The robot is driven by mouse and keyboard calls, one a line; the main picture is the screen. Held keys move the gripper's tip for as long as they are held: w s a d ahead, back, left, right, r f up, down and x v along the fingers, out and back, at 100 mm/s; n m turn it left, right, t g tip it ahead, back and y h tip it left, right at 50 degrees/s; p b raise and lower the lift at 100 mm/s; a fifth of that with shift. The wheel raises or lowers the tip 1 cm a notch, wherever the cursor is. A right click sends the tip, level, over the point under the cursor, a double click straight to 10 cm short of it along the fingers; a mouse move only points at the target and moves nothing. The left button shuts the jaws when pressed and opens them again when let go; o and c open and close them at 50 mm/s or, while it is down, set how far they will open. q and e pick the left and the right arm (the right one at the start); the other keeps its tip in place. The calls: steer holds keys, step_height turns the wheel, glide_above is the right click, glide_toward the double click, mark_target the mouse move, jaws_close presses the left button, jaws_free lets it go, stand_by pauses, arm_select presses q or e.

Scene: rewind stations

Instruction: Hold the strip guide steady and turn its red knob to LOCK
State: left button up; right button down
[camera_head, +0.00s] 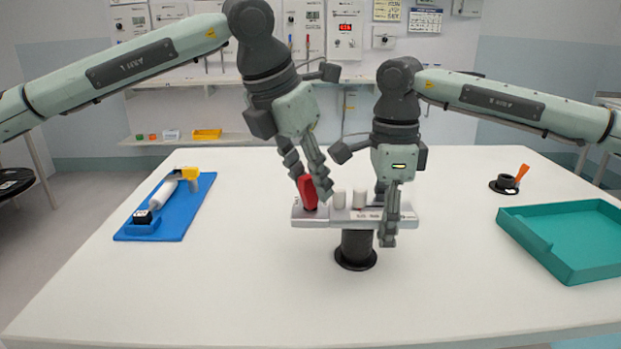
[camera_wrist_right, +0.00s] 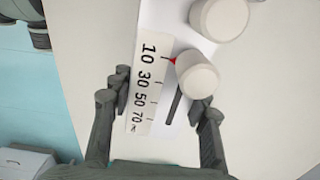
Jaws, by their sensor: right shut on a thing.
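The strip guide (camera_head: 343,215) is a pale grey bar on a black round pedestal (camera_head: 356,249) on the white table. Its red knob (camera_head: 308,193) stands at the left end. My left gripper (camera_head: 309,180) points down at the knob, with a finger on either side of it; contact is not clear. My right gripper (camera_head: 386,219) is shut on the guide's right part, its fingers on both sides in the right wrist view (camera_wrist_right: 162,115). That view shows white rollers (camera_wrist_right: 197,77), a 10–70 % scale (camera_wrist_right: 148,82) and a red pointer. The LOCK mark is not readable.
A blue tray (camera_head: 160,226) with a yellow-and-white tool lies at the left. A teal tray (camera_head: 565,238) is at the right, with a black round holder (camera_head: 504,184) holding an orange piece behind it. The table's front is clear.

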arm_select(q)
steer(key=shift+f, duration=0.15)
steer(key=shift+c, duration=0.3)
jaws_close()
steer(key=shift+n+t+y, duration=0.3)
steer(key=shift+n+y, duration=0.2)
steer(key=shift+n, duration=0.95)
steer(key=shift+n+t+y, duration=0.3)
steer(key=shift+n+y, duration=0.2)
steer(key=shift+n, duration=0.95)
steer(key=shift+o, duration=0.3)
jaws_free()
steer(key=shift+d, duration=0.1)
